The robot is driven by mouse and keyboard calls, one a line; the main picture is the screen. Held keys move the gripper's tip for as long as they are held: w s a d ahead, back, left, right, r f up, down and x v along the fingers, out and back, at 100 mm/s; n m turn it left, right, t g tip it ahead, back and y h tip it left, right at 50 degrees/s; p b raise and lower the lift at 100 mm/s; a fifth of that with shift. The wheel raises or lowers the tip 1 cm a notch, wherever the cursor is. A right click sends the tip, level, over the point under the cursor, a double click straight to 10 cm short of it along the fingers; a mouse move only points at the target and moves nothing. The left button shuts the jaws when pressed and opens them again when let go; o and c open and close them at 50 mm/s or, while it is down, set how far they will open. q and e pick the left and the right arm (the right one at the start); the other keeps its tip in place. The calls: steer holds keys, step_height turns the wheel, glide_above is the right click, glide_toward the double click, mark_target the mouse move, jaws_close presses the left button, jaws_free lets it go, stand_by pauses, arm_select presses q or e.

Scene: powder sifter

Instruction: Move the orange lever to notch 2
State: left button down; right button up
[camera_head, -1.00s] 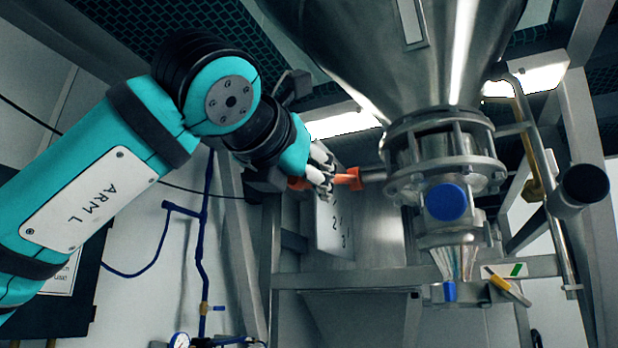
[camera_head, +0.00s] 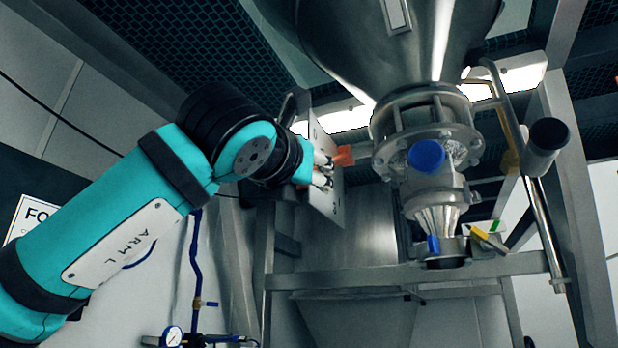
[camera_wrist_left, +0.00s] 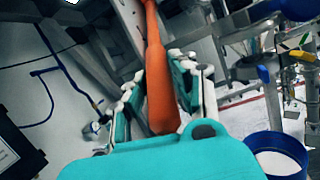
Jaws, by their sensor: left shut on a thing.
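The orange lever (camera_head: 343,156) is beside the steel valve body under the hopper in the head view. In the left wrist view the lever (camera_wrist_left: 158,85) runs lengthwise between the two fingers. My left gripper (camera_head: 325,170) is shut on the lever; its fingers (camera_wrist_left: 160,95) lie on both sides of it. A metal notch plate (camera_head: 326,200) stands just behind the gripper; its marks are hidden or too small to read now. My right gripper is not in view.
The steel hopper and its flanged valve (camera_head: 425,130) with a blue cap (camera_head: 427,156) are right of the gripper. A pipe with a dark-ended handle (camera_head: 545,135) is further right. A frame beam (camera_head: 400,275) crosses below. A blue container (camera_wrist_left: 275,155) shows in the wrist view.

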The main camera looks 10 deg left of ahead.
arm_select(q)
steer(key=c, duration=1.1)
jaws_free()
steer(key=shift+s, duration=0.1)
steer(key=v, duration=1.2)
